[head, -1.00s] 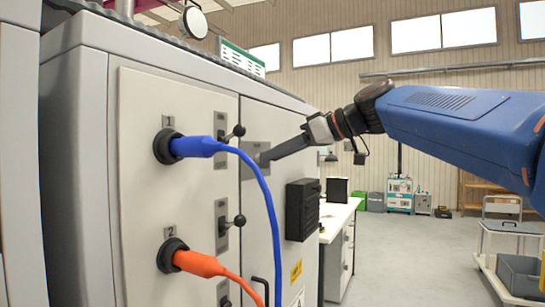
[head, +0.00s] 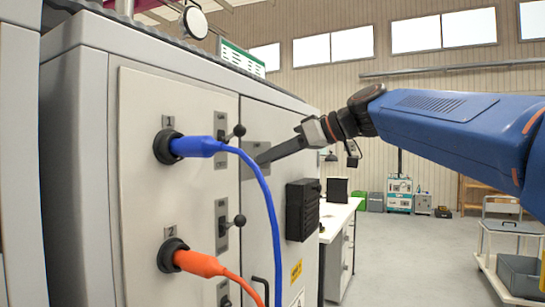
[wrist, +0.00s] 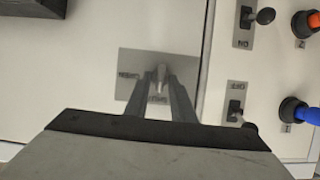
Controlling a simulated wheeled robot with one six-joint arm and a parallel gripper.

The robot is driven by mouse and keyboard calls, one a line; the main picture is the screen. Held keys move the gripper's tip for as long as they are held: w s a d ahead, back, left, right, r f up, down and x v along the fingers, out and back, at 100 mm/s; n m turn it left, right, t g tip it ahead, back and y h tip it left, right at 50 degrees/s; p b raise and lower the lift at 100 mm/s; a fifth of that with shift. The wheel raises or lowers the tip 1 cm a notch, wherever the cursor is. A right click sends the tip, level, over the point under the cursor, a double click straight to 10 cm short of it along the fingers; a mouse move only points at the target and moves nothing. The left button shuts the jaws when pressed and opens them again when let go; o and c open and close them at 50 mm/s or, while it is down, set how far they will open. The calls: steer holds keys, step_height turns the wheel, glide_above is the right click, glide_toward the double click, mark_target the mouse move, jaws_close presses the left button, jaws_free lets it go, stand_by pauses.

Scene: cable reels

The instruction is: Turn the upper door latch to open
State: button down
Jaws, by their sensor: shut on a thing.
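The upper door latch is a small grey handle (wrist: 161,72) on a square grey plate (wrist: 130,62) on the cabinet door. In the wrist view it lies upright between my fingertips, and the plate has a label to its left and another below it. The plate also shows in the head view (head: 252,147), where my gripper hides the latch. My gripper (wrist: 163,84) is shut on the latch; in the head view it (head: 262,158) reaches in from the right.
Left of the door, a panel carries a blue plug (head: 195,146) and an orange plug (head: 198,263) with hanging cables, beside black-knobbed switches (head: 238,131). A black box (head: 302,210) sits on the door below my gripper.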

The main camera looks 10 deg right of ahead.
steer(key=shift+w+d+f+m+g+y, duration=0.15)
steer(key=shift+m+g+y, duration=0.7)
steer(key=shift+m, duration=1.3)
steer(key=shift+w+d+f+m+g+y, duration=0.1)
steer(key=shift+w+f+m+g+y, duration=0.2)
steer(key=shift+m+y, duration=1.4)
steer(key=shift+w+d+f+m+g+y, duration=0.15)
steer(key=shift+m+g+y, duration=0.45)
steer(key=shift+m, duration=2.05)
steer(key=shift+s, duration=0.1)
steer(key=c, duration=1.8)
jaws_free()
steer(key=shift+c, duration=0.2)
